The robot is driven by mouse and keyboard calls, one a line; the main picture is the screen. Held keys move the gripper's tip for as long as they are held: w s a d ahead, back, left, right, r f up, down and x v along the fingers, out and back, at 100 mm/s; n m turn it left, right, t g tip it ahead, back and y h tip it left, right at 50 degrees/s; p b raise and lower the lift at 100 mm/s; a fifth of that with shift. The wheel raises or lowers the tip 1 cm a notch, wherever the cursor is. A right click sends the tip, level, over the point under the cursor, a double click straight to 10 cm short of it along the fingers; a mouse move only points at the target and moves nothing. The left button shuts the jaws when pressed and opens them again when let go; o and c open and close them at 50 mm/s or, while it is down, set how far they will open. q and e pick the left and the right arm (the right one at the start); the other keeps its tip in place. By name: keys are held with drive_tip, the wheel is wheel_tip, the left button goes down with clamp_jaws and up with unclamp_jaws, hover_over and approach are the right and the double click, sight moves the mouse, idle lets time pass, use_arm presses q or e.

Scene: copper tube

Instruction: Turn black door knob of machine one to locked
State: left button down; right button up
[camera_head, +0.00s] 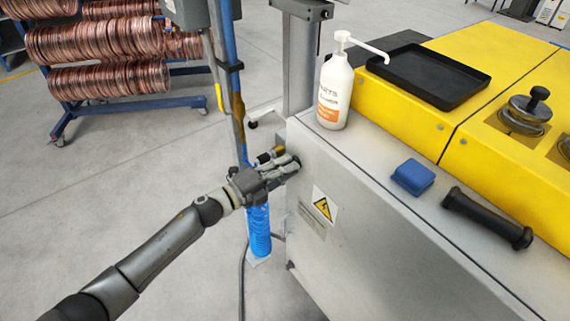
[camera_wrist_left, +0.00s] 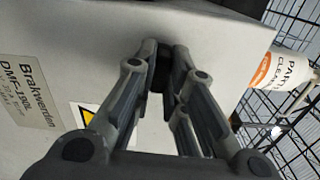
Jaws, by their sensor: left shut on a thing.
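The machine's grey side panel (camera_head: 380,232) faces my left arm, below its yellow top. My left gripper (camera_head: 284,161) is at the upper left end of this panel. In the left wrist view its two fingers (camera_wrist_left: 163,75) are shut on the small black door knob (camera_wrist_left: 160,73), one on each side. The fingers hide much of the knob, so its turn angle cannot be told. In the head view the fingers cover the knob. My right gripper is not in view.
A white pump bottle (camera_head: 335,92) stands on the ledge above the gripper. A blue block (camera_head: 413,177) and a black handle (camera_head: 487,218) lie farther right. Open floor lies left.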

use_arm(q)
drive_tip(key=shift+n, duration=0.5)
drive_tip(key=c, duration=1.5)
unclamp_jaws()
drive_tip(key=shift+d, duration=0.1)
drive_tip(key=v, duration=1.2)
drive_tip(key=shift+w, duration=0.1)
